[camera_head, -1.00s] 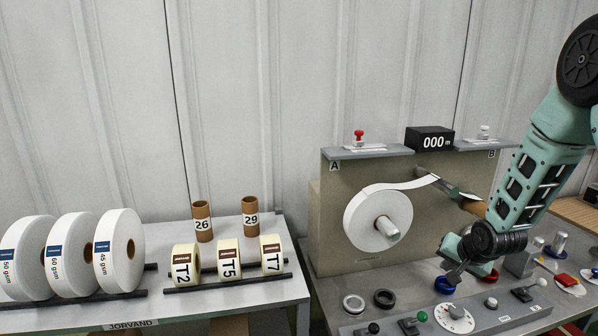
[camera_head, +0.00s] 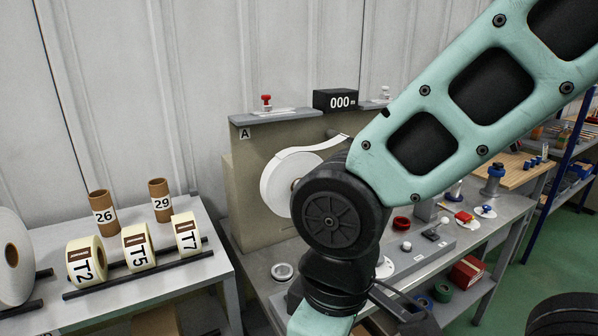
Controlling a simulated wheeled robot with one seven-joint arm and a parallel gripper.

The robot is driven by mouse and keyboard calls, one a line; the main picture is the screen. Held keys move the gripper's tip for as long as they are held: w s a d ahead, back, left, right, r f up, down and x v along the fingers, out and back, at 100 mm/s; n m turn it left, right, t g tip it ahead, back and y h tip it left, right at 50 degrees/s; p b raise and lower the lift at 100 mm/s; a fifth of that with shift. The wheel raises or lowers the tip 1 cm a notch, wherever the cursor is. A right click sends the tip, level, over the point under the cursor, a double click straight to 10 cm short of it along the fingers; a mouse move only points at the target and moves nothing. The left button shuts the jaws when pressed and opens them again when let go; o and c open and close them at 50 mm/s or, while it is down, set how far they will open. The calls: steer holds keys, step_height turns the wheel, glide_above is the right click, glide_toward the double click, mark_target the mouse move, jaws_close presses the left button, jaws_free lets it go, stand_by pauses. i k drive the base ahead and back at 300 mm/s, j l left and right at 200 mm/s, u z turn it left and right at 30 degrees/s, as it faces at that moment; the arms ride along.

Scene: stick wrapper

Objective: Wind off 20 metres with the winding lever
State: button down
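The counter (camera_head: 335,100) on top of the machine reads 000 m. A white paper roll (camera_head: 276,188) sits on the machine's upright panel (camera_head: 245,200), and its web runs up to the right behind my arm. The control console (camera_head: 432,250) is partly hidden by my arm. A white-knobbed control (camera_head: 406,246) and a dark lever with a pale knob (camera_head: 441,225) show on it. I cannot tell which control is the winding lever. My arm crosses the middle of the view, and its end runs out at the bottom edge, so my gripper is not seen.
A red knob (camera_head: 266,101) stands on the shelf marked A. Rolls T2 (camera_head: 87,262), T5 (camera_head: 137,247) and T7 (camera_head: 186,233) and cores 26 and 29 stand on the left table. A grey ring (camera_head: 283,271) lies on the machine table.

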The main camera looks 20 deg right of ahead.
mark_target(462, 216)
steer(key=z, duration=1.4)
